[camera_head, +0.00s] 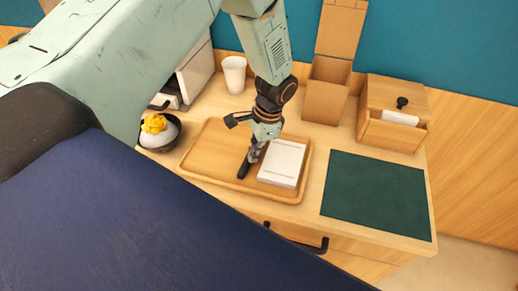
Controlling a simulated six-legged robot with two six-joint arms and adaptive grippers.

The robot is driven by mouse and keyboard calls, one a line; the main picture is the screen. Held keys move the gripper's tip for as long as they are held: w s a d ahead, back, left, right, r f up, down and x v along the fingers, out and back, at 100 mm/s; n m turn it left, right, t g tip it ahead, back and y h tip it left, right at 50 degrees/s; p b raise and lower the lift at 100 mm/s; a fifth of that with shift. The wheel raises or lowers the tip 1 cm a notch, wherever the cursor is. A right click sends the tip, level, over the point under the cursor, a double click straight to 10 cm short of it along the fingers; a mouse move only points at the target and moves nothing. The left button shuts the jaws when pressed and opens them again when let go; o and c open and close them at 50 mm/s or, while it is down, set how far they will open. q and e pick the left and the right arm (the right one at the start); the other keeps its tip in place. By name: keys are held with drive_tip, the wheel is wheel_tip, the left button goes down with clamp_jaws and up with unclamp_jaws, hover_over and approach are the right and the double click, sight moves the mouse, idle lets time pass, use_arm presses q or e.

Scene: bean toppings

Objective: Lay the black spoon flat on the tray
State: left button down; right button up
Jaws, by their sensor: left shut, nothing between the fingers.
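The wooden tray (203,150) lies on the table. My left gripper (244,167) reaches down over the middle of the tray, its fingers shut with nothing between them. Its dark tip is close to the tray surface, just left of a white rectangular block (282,163) on the tray's right part. I cannot make out the black spoon for certain; the dark shapes near the tray look like parts of my gripper, and anything under or behind it is hidden. My right gripper is not in view.
A dark bowl with white and yellow food (158,131) stands left of the tray. A white cup (234,74) stands behind. A tall wooden box (327,92) and a wooden drawer box (392,115) stand back right. A green mat (375,194) lies clear at right.

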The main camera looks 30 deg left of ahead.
use_arm(q)
drive_tip(key=shift+w+d+r, duration=0.1)
drive_tip(key=shift+d+r, duration=0.05)
drive_tip(key=shift+r, duration=0.05)
drive_tip(key=v, duration=1.1)
drive_tip(key=shift+r, duration=0.25)
